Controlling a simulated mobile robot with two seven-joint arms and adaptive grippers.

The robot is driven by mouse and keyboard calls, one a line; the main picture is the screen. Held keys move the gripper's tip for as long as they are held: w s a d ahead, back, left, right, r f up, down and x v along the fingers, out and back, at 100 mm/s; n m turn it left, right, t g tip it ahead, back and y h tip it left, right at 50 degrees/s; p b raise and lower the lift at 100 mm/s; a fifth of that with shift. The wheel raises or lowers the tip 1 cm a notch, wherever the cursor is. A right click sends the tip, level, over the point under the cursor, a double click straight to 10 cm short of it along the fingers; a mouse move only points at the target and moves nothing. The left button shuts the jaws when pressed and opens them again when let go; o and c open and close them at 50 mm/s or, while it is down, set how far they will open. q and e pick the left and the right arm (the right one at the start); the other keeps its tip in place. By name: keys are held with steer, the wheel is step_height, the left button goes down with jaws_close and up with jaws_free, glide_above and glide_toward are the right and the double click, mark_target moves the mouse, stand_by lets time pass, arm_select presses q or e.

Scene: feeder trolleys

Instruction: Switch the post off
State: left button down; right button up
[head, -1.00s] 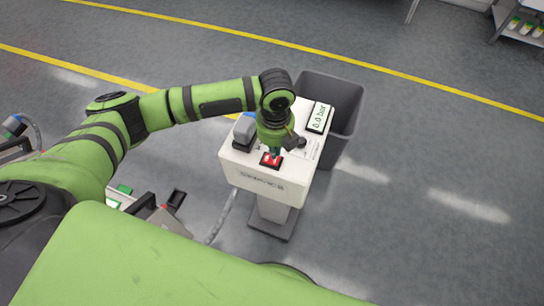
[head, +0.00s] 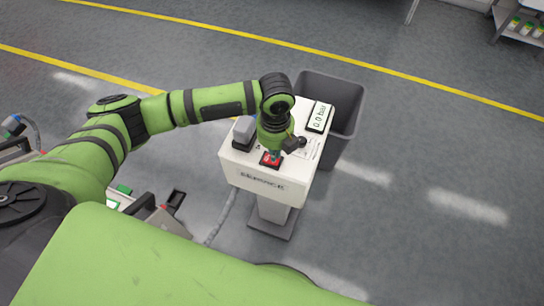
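The post (head: 233,172) is a white box marked "SERVICE" on a grey pedestal, near the middle of the head view. Its top carries a red rocker switch (head: 266,162) in a dark frame near the front edge. A display (head: 319,117) at the back right of the top reads 0.0 bar. My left gripper (head: 276,154) points down at the switch, its tip over or touching the switch's back part; which cannot be told. The fingers are mostly hidden behind the wrist, and their opening is unclear. My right gripper is not in view.
A grey block-like part (head: 245,130) on a dark base stands at the post top's left. A dark grey bin (head: 345,135) stands right behind the post. A cable (head: 222,218) runs over the floor at left, near trolley parts. Open floor lies to the right.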

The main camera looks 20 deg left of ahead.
arm_select(q)
steer(key=shift+f+b, duration=0.35)
steer(key=shift+f, duration=0.35)
stand_by(0.3)
step_height(320, 180, up, 7)
steer(key=p, duration=0.8)
stand_by(0.4)
